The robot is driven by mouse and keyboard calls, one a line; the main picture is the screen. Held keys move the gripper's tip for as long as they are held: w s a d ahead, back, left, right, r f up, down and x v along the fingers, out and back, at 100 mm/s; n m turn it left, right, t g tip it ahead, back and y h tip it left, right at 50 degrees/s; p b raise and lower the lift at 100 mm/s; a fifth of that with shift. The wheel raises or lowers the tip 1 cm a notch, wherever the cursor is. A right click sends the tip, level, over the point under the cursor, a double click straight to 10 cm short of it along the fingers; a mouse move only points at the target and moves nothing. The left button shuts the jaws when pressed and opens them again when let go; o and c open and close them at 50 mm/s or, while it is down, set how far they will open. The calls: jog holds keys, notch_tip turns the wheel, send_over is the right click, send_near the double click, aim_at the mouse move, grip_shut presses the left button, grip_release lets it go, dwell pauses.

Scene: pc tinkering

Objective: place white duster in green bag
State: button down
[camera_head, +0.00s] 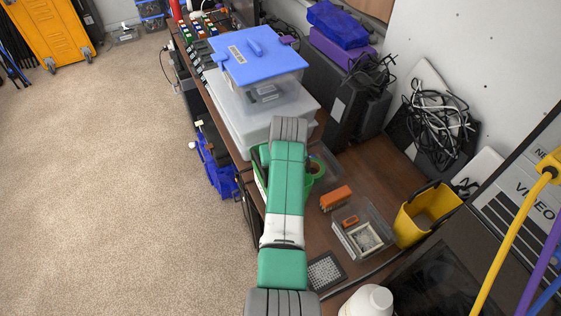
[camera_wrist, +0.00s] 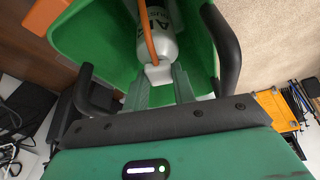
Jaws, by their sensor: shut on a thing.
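The white duster (camera_wrist: 161,38), a can with dark lettering, shows in the wrist view inside the mouth of the green bag (camera_wrist: 95,42). My gripper (camera_wrist: 160,82) is shut on the white top end of the duster. The bag's walls surround the duster, and its black handles (camera_wrist: 228,48) stand on both sides of my fingers. Whether the duster touches the bag's bottom is hidden. In the head view the green bag (camera_head: 259,178) stands on the desk, mostly behind my arm. My gripper and the duster are hidden there.
A clear box with a blue lid (camera_head: 255,58) stands behind the bag. To the right are an orange block (camera_head: 336,198), a clear tray (camera_head: 363,238) and a yellow container (camera_head: 428,213). An orange strip (camera_wrist: 147,32) crosses beside the duster. Open carpet (camera_head: 100,200) lies left.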

jog(key=shift+f, duration=0.3)
jog(key=c, duration=1.1)
grip_release()
jog(key=p+v, duration=0.2)
jog(key=v, duration=0.5)
jog(key=shift+s+r, duration=0.1)
jog(key=shift+r, duration=0.3)
